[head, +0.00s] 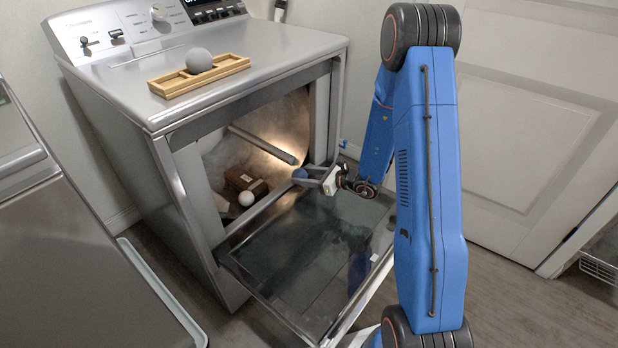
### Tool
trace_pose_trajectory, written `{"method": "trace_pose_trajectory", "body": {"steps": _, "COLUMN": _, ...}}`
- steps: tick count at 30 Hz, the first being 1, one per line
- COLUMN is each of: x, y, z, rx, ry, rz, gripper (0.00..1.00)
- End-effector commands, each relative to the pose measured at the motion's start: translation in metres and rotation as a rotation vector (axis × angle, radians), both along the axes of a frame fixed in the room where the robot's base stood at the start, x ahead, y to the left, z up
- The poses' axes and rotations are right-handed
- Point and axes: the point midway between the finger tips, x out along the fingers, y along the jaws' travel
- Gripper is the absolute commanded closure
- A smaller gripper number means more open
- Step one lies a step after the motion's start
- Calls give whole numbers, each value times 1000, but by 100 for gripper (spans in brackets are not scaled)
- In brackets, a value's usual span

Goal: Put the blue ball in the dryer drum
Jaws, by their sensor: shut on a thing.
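The blue ball (300,174) is between the fingers of my gripper (306,178), which is shut on it. The gripper is at the dryer's front opening, near its right side and above the open door. The dryer drum (272,137) is lit inside, with a grey bar-shaped vane (262,144) running across it. The picture does not show clearly how far the ball is past the opening's rim. Part of the ball is hidden by the gripper.
The dryer door (310,250) is folded down below the opening. Inside lie a brown box (245,181) and a white ball (246,198). A grey ball (198,60) sits on a wooden tray (172,86) on the dryer top. A washer (70,260) stands at left.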

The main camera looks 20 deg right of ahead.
Motion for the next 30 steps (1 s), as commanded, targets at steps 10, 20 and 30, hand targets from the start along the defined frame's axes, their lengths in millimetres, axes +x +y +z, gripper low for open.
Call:
{"method": "trace_pose_trajectory", "body": {"steps": 10, "x": 27, "y": 19, "z": -10, "rx": 2, "ry": -1, "rz": 1, "gripper": 76}}
{"method": "trace_pose_trajectory", "body": {"steps": 20, "x": 52, "y": 36, "z": -17, "rx": 0, "ry": -1, "rz": 1, "gripper": 76}}
{"method": "trace_pose_trajectory", "body": {"steps": 30, "x": 79, "y": 54, "z": -17, "rx": -1, "ry": -1, "rz": 0, "gripper": 76}}
